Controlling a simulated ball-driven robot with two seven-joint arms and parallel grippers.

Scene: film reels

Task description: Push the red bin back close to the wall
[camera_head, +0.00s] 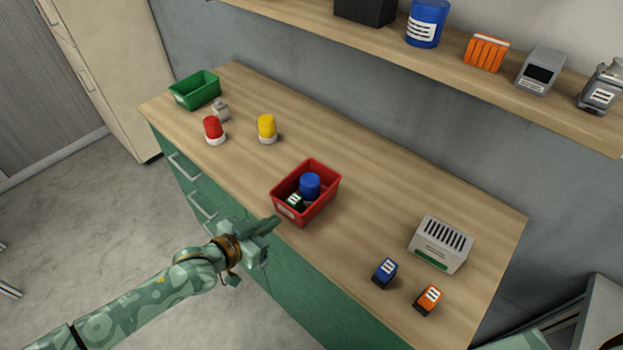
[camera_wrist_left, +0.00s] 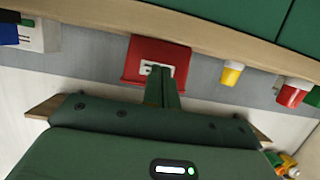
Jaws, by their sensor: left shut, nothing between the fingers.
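The red bin (camera_head: 321,211) stands on the wooden counter near its front edge, with a blue-lidded container (camera_head: 310,183) and a small dark green item with a white label inside. My left gripper (camera_head: 274,223) is shut and empty, at the counter's front edge just in front of the bin's labelled face. In the left wrist view the shut fingers (camera_wrist_left: 163,88) overlap the front of the red bin (camera_wrist_left: 140,57) near its white label; whether they touch it I cannot tell. The grey wall (camera_head: 300,85) is behind the counter. My right gripper is not in view.
A green bin (camera_head: 196,90), a red-topped jar (camera_head: 213,130) and a yellow-topped jar (camera_head: 267,128) stand to the left. A grey slotted box (camera_head: 441,244), a blue item (camera_head: 384,272) and an orange item (camera_head: 428,299) stand to the right. The counter behind the red bin is clear.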

